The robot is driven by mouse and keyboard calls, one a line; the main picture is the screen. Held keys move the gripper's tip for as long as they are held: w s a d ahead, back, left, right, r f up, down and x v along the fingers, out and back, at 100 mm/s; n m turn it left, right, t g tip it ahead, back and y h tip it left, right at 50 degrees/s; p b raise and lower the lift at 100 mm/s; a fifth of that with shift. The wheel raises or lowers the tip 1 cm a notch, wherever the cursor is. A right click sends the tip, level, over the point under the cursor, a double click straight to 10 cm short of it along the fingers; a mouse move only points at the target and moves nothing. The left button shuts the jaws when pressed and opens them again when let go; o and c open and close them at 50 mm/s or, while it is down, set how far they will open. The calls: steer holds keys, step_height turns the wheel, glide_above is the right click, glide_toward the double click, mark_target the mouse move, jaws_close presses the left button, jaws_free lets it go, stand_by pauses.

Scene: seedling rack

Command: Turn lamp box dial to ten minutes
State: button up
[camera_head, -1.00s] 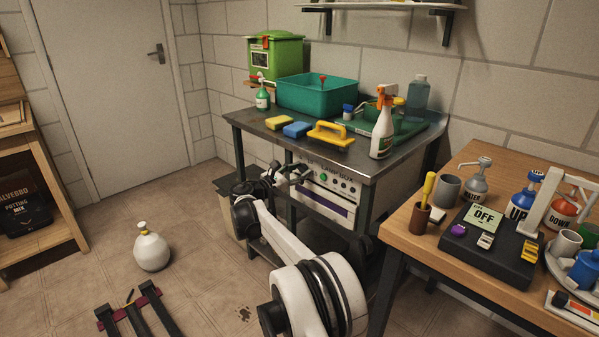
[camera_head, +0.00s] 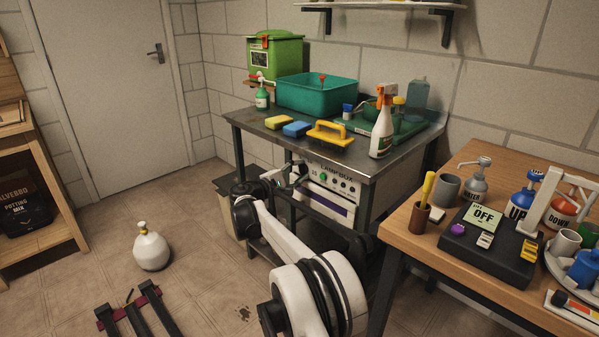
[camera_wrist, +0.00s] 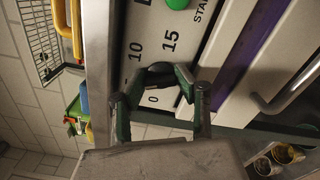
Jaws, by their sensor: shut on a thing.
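The white lamp box (camera_head: 327,198) sits under the steel table, with its front panel of knobs and a green button (camera_head: 323,177) facing out. My gripper (camera_head: 299,172) is at the left end of that panel and covers the dial there. In the wrist view the black dial (camera_wrist: 160,74) is between the two fingers of my gripper (camera_wrist: 160,88), which are shut on it. The printed marks 0, 10 and 15 show around the dial on the panel (camera_wrist: 200,62). The dial's pointer is hidden, so its setting cannot be told.
The steel table (camera_head: 352,168) overhangs the lamp box, with a spray bottle (camera_head: 381,125) and sponges near its front edge. A wooden table (camera_head: 408,238) stands close on the right. A white round bottle (camera_head: 151,248) stands on the floor at the left.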

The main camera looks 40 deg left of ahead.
steer(key=m, duration=0.5)
steer(key=shift+m, duration=0.3)
steer(key=m, duration=0.4)
steer(key=shift+f+m, duration=0.1)
steer(key=shift+m, duration=0.3)
steer(key=o, duration=1.1)
steer(key=shift+o, duration=0.2)
steer(key=shift+s, duration=0.1)
steer(key=s+a, duration=0.1)
steer(key=s, duration=0.6)
steer(key=shift+s, duration=0.35)
